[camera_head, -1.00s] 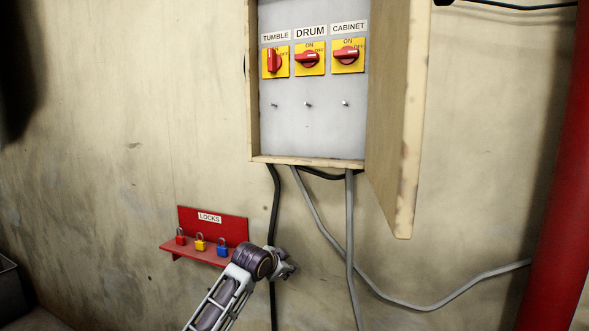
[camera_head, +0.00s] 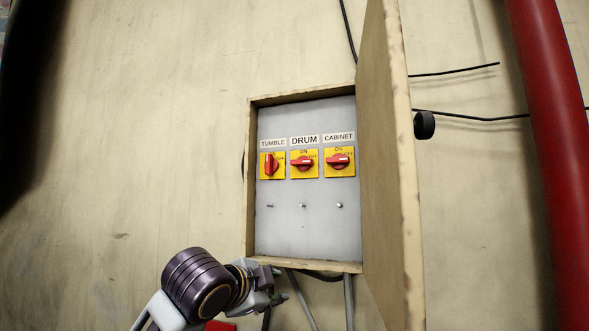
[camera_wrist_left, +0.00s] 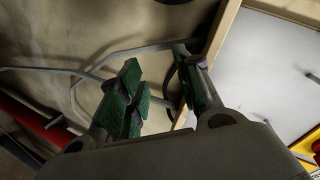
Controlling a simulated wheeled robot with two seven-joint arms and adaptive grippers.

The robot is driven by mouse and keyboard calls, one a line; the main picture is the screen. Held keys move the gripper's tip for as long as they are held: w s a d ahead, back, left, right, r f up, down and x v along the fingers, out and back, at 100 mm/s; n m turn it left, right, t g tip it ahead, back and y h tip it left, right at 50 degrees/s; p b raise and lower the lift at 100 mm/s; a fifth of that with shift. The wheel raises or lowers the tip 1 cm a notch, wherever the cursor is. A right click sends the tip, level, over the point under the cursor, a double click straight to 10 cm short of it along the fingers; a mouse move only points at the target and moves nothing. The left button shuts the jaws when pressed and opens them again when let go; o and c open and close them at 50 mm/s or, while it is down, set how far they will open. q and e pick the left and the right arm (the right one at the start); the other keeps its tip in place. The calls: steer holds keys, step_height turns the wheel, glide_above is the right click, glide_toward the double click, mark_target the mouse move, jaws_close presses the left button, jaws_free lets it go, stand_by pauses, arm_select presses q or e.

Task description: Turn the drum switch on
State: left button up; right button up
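The drum switch (camera_head: 304,163) is a red handle on a yellow plate under the DRUM label, in the middle of the open box (camera_head: 252,180). Its handle lies sideways. My left gripper (camera_head: 277,288) is just below the box's lower left corner, below and left of the drum switch and apart from it. In the left wrist view its green-padded fingers (camera_wrist_left: 160,92) stand apart with nothing between them. The box's edge and grey panel show at the right there. The drum switch cannot be made out in that view. My right gripper is in neither view.
The tumble switch (camera_head: 271,165) has its handle upright; the cabinet switch (camera_head: 340,161) lies sideways. The box's wooden door (camera_head: 385,150) stands open at the right. Cables (camera_head: 348,300) hang below the box. A red pipe (camera_head: 553,150) runs at the far right.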

arm_select(q)
steer(key=s+d+r+m+t, duration=0.1)
steer(key=s+r+m, duration=0.1)
steer(key=r, duration=0.6)
steer(key=s+d+r+m+t, duration=0.1)
steer(key=s+r, duration=0.1)
steer(key=r, duration=0.5)
steer(key=m+t, duration=0.2)
glide_toward(301, 162)
steer(key=shift+h, duration=0.4)
steer(key=v, duration=0.5)
steer(key=shift+w+a+r, duration=0.1)
steer(key=shift+a+r, duration=0.05)
steer(key=shift+a, duration=0.15)
steer(key=shift+w, duration=0.2)
steer(key=shift+p+x, duration=2.3)
steer(key=shift+x, duration=4.4)
steer(key=shift+d, duration=0.1)
steer(key=shift+f, duration=0.25)
jaws_close()
